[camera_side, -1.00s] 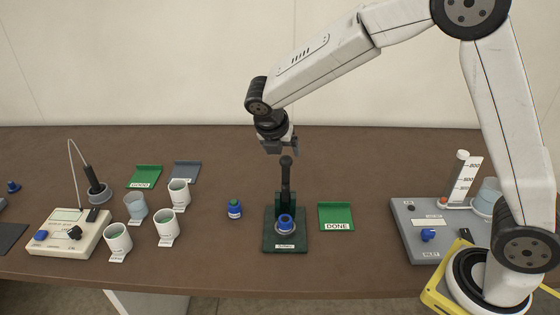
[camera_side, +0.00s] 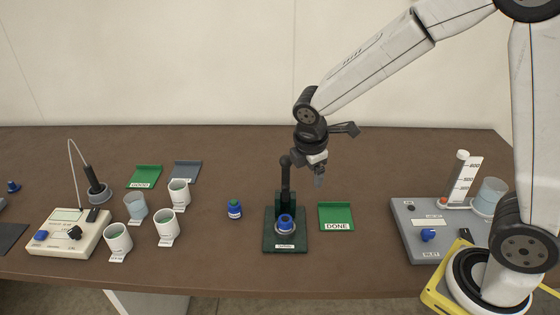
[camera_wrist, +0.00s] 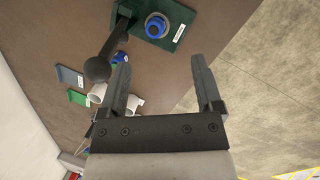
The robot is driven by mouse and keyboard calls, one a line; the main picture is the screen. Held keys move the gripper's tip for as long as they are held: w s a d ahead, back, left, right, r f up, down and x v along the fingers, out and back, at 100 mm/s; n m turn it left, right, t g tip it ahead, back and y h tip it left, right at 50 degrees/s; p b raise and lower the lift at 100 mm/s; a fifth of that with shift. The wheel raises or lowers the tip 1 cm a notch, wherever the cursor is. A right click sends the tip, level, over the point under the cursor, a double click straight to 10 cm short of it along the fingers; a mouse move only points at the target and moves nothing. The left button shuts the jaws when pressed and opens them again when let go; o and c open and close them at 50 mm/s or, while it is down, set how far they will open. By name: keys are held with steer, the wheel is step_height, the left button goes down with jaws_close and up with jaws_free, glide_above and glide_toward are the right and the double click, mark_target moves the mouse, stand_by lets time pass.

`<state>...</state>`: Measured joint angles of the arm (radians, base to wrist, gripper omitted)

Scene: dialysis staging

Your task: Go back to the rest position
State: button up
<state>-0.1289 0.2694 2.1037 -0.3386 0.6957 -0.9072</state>
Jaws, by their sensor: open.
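My gripper (camera_side: 319,181) hangs in the air above the table, behind and to the right of the green stand (camera_side: 270,244). In the wrist view my gripper (camera_wrist: 168,90) has its two fingers apart with nothing between them. The green stand has a dark upright lever with a round knob (camera_side: 285,161), and a blue-capped item (camera_side: 285,222) sits on its base. The stand's base (camera_wrist: 178,35) and the knob (camera_wrist: 97,70) also show in the wrist view, beyond the fingers.
A green DONE tray (camera_side: 336,213) lies empty right of the stand. A small blue bottle (camera_side: 235,209) stands to its left. Several white cups (camera_side: 167,224) and a cream meter (camera_side: 70,232) are at left. A grey station (camera_side: 410,220) with a cylinder is at right.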

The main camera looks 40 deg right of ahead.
steer(key=s+d+f+m+t+y, duration=0.1)
steer(key=s+f+m+y, duration=0.1)
steer(key=s+m, duration=0.9)
steer(key=shift+d+f+m, duration=0.15)
steer(key=shift+f+m, duration=0.15)
steer(key=shift+m, duration=1.6)
